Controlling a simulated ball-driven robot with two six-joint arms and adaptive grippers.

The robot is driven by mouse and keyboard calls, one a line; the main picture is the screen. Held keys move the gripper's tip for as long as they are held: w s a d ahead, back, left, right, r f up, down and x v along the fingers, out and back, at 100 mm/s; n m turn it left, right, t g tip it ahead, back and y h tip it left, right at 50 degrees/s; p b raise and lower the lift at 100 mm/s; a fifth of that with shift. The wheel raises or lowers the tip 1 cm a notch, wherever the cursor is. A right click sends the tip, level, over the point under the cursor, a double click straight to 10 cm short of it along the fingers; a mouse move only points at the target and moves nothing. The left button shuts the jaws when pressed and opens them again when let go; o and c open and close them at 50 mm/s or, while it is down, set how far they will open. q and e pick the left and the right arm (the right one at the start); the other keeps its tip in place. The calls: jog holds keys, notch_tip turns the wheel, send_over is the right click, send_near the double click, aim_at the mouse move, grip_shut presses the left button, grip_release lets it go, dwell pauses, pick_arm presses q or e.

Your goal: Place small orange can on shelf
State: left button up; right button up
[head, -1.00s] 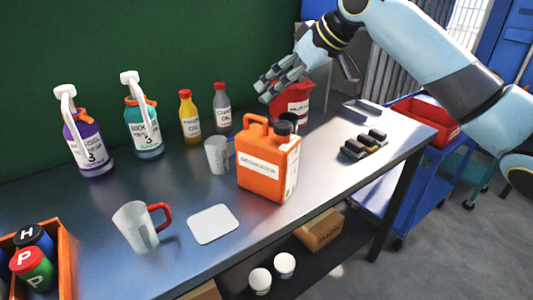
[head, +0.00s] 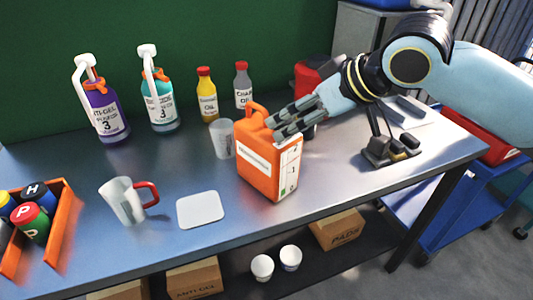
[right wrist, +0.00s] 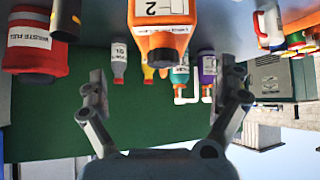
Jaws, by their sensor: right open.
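The orange can (head: 262,165) stands upright on the metal workbench, its handle at the top left. My right gripper (head: 276,126) is open beside the can's upper right edge, and its fingers hide the cap in the head view. The lower shelf (head: 345,258) under the bench holds boxes and white tubs. My left gripper is not in view.
A clear cup (head: 222,140) stands close to the can's left. A mug (head: 124,202) and a white pad (head: 201,210) lie further left. Several bottles line the back. Dark blocks (head: 390,148) and a red container (head: 309,72) are to the right.

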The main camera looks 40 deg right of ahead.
aim_at(271, 132)
jog(key=x, duration=0.4)
jog(key=shift+a+x, duration=0.1)
jog(key=shift+x, duration=1.5)
jog(key=shift+a+x, duration=0.15)
jog(key=shift+x, duration=1.45)
jog(key=shift+r, duration=0.1)
jog(key=c, duration=1.5)
jog(key=shift+c, duration=0.3)
jog(key=shift+r, duration=0.15)
